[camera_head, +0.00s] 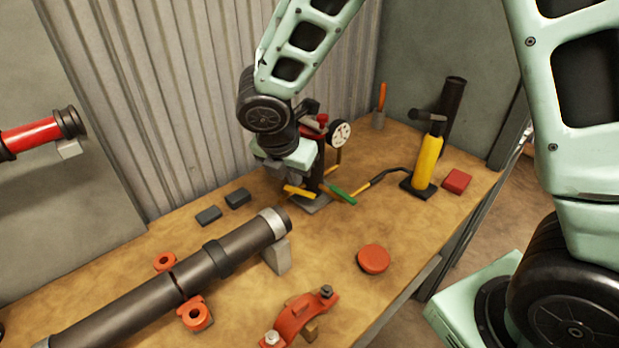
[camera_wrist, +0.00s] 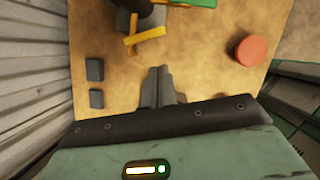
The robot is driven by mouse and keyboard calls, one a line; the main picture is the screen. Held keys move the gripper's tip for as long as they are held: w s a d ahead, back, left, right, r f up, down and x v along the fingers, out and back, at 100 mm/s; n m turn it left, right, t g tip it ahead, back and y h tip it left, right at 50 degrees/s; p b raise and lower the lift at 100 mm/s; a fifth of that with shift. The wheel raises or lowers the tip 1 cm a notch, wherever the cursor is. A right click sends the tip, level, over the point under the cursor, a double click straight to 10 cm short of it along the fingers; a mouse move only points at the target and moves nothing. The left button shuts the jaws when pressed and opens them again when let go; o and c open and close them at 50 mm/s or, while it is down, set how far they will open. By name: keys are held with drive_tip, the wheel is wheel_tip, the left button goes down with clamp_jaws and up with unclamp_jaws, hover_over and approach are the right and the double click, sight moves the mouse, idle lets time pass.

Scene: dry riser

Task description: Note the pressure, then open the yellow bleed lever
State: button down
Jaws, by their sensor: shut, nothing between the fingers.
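The yellow bleed lever (camera_head: 298,191) sticks out low on the left of a dark riser fitting (camera_head: 312,170) with a red top. It also shows in the wrist view (camera_wrist: 146,36), just beyond my fingertips, with bench showing between. A green lever (camera_head: 339,194) points to the right. The white pressure gauge (camera_head: 340,134) faces the head camera at the fitting's upper right; its dial is too small to read. My gripper (camera_head: 297,181) is at the fitting's left, close to the yellow lever. Its fingers (camera_wrist: 157,70) are together and empty; in the head view they are partly hidden.
A yellow hand pump (camera_head: 427,160) with a hose stands right of the fitting, beside a red block (camera_head: 457,181). Two dark blocks (camera_head: 237,198) lie to the left. A long dark pipe (camera_head: 190,277), a red disc (camera_head: 373,259) and an orange clamp (camera_head: 300,318) occupy the front.

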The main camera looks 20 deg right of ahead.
sight(309, 194)
drive_tip(key=shift+n, duration=0.3)
drive_tip(key=x, duration=1)
drive_tip(key=shift+w, duration=0.25)
drive_tip(key=n, duration=0.1)
drive_tip(key=d+n+b, duration=0.1)
drive_tip(key=shift+w+d+f+n+t+y+b, duration=0.2)
drive_tip(key=shift+d+n+t+y+b, duration=0.1)
drive_tip(key=shift+t, duration=0.1)
drive_tip(key=shift+w+d+r+n, duration=0.2)
drive_tip(key=shift+w+d+n, duration=0.1)
drive_tip(key=shift+d, duration=0.1)
drive_tip(key=shift+a, duration=0.1)
